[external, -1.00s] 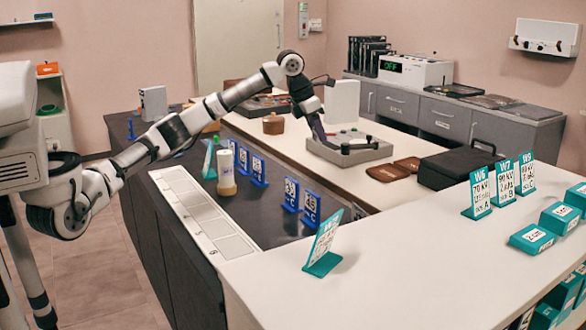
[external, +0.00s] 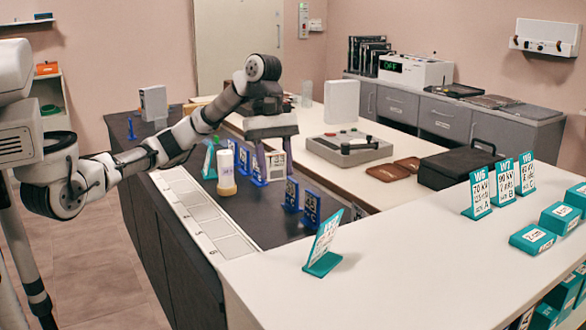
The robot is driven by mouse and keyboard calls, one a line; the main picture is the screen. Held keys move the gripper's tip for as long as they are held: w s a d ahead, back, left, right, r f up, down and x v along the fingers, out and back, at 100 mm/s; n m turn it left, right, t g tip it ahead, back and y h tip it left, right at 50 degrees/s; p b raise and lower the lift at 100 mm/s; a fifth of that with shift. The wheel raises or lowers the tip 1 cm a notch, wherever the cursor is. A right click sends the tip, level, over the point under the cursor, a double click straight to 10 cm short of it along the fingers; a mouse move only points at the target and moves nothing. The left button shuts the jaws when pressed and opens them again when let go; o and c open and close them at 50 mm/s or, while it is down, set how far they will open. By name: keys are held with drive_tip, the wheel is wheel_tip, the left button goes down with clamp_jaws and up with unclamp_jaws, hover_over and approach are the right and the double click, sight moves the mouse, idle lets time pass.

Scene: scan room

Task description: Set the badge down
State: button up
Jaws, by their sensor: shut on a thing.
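My gripper (external: 273,148) points down above the dark strip of counter, among the blue stands. It is shut on a small white card with dark print, the badge (external: 276,164), which shows between its fingers. The badge looks upright. Whether its lower edge touches the counter or a blue stand is hard to tell. A blue stand (external: 259,172) is close beside it on the left, partly overlapped by my gripper.
Blue number stands (external: 311,207) are nearer the camera. A white segmented strip (external: 196,212) edges the dark counter (external: 265,230). The grey device (external: 349,147) sits on the white desk to the right.

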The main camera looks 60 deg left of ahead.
drive_tip(key=s+f+p, duration=0.1)
drive_tip(key=f, duration=0.4)
drive_tip(key=s+f+m+p, duration=0.1)
drive_tip(key=f, duration=0.4)
drive_tip(key=s+f+m+g+p, duration=0.1)
drive_tip(key=s+f, duration=0.1)
drive_tip(key=f, duration=0.3)
drive_tip(key=shift+d+f, duration=0.25)
drive_tip(key=shift+d, duration=0.05)
wheel_tip(320, 180, down, 4)
drive_tip(key=shift+f+p, duration=0.2)
drive_tip(key=shift+p, duration=0.1)
drive_tip(key=shift+f+b, duration=0.25)
drive_tip(key=shift+b, duration=0.1)
drive_tip(key=o, duration=0.9)
drive_tip(key=shift+r, duration=0.15)
drive_tip(key=shift+o, duration=0.2)
